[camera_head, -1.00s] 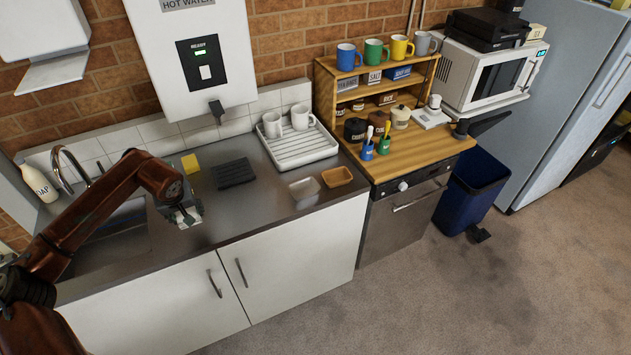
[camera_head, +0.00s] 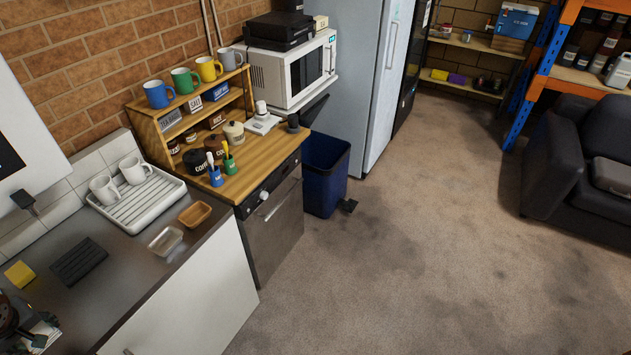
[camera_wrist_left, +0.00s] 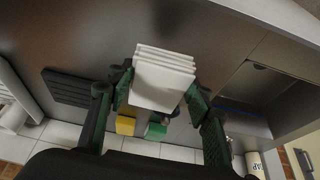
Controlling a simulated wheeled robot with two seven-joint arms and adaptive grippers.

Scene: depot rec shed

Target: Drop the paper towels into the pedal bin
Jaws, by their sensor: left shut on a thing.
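The paper towels are a white folded stack (camera_wrist_left: 163,82) in the left wrist view. My left gripper (camera_wrist_left: 160,95) is shut on the stack, with a green finger on each side of it. In the head view the towels (camera_head: 45,334) show only partly at the lower left edge, above the steel counter. The pedal bin (camera_head: 324,185) is blue and stands on the floor past the counter's end, far to the right of my left gripper. Its black lid (camera_head: 313,110) is raised and its pedal (camera_head: 348,205) faces the room. My right gripper is not in view.
On the counter (camera_head: 135,260) are a yellow sponge (camera_head: 19,274), a black mat (camera_head: 78,261), a drying rack with mugs (camera_head: 143,208) and two small dishes. The carpet (camera_head: 400,260) is open.

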